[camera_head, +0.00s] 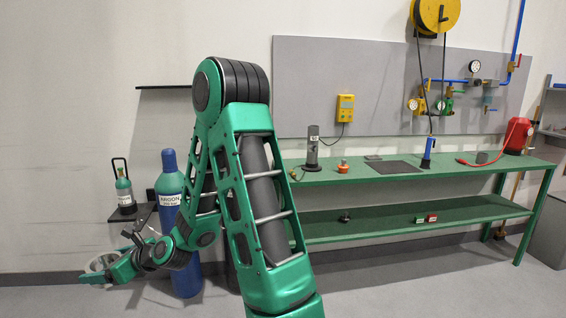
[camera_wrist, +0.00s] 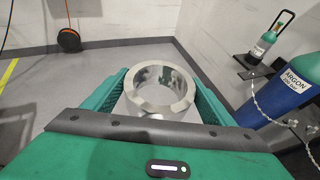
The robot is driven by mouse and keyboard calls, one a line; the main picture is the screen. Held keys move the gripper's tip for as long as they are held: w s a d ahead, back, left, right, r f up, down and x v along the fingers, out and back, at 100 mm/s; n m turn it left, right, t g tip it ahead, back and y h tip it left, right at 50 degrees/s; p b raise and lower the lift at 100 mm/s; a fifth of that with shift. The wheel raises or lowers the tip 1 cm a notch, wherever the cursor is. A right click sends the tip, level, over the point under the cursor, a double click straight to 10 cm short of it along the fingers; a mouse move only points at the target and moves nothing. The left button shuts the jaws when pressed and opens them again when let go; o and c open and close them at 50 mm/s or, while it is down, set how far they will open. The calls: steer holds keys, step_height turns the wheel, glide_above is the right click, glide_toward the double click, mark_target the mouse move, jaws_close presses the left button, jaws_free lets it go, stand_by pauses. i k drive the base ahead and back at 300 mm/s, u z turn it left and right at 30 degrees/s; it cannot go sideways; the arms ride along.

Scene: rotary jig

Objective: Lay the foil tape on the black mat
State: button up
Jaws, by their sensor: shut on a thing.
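The foil tape (camera_wrist: 158,108) is a shiny silver ring in the wrist view. My gripper (camera_wrist: 159,88) is shut on it, with one green finger on each side. In the head view, my gripper (camera_head: 108,270) is low at the far left, and the foil tape (camera_head: 95,264) shows partly there. The black mat (camera_head: 393,168) is a flat dark rectangle on the top of the green bench, far to the right of my gripper. The mat looks bare. It does not show in the wrist view.
The green bench (camera_head: 460,170) also holds a dark grey cylinder (camera_head: 312,150) left of the mat, a blue upright tool (camera_head: 428,152) at its right edge and a red can (camera_head: 517,136). A blue argon cylinder (camera_head: 170,200) stands near my gripper. A small green bottle (camera_head: 124,190) sits on a wall shelf.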

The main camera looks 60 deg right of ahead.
mark_target(394, 167)
steer(key=z, duration=2.25)
steer(key=i, duration=0.8)
steer(key=z, duration=0.15)
